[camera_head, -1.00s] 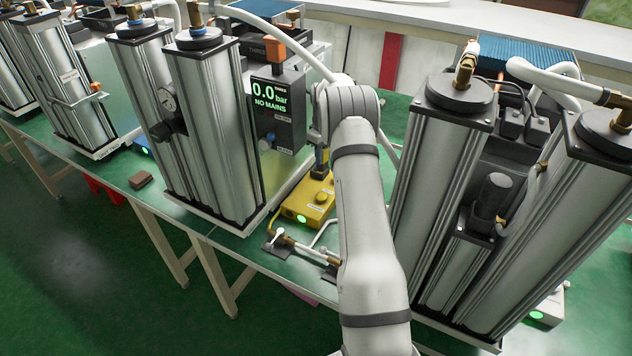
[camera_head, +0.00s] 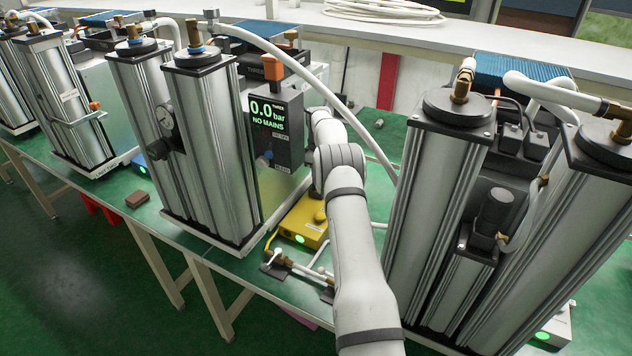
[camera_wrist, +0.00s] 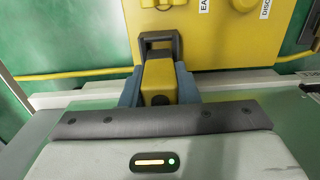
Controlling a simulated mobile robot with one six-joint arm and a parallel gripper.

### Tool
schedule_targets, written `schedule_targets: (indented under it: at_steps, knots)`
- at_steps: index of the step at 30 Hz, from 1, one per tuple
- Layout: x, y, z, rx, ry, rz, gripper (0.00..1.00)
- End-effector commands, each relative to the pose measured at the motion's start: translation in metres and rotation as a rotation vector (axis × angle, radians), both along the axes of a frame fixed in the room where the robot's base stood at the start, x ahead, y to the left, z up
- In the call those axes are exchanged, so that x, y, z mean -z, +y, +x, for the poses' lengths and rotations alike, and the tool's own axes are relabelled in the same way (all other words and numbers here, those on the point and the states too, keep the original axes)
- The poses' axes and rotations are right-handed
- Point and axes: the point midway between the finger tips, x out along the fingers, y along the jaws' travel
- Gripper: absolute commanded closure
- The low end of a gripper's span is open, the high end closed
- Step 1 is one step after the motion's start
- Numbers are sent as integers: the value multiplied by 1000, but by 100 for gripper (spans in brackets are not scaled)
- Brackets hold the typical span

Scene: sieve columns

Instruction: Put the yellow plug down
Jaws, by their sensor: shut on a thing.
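The yellow plug (camera_wrist: 160,84) is in the wrist view, held between the blue-grey fingers of my gripper (camera_wrist: 158,72). A dark grey squared loop (camera_wrist: 159,40) shows just beyond the plug; whether the two touch is unclear. Behind it is a yellow box (camera_wrist: 215,42) with partly visible white labels. In the head view a yellow box (camera_head: 304,221) with a green light stands on the green bench, left of my arm. My gripper and the plug are hidden in the head view.
A display panel (camera_head: 277,125) reading "0.0 bar NO MAINS" stands close left of my arm. Tall metal columns (camera_head: 212,150) stand left, and more columns (camera_head: 432,200) stand close on the right. A white hose (camera_head: 290,62) arches above. A yellow cable (camera_wrist: 70,75) crosses the wrist view.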

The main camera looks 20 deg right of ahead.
Motion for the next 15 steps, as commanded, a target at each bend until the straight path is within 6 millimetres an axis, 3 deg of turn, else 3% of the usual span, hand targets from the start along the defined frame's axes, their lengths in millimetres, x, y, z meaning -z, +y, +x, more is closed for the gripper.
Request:
schedule_targets:
  at_steps: [7, 15]
  knots:
    - [31, 0, -1, 1, 2, 1, 95]
    - [34, -1, -1, 2, 0, 0, 95]
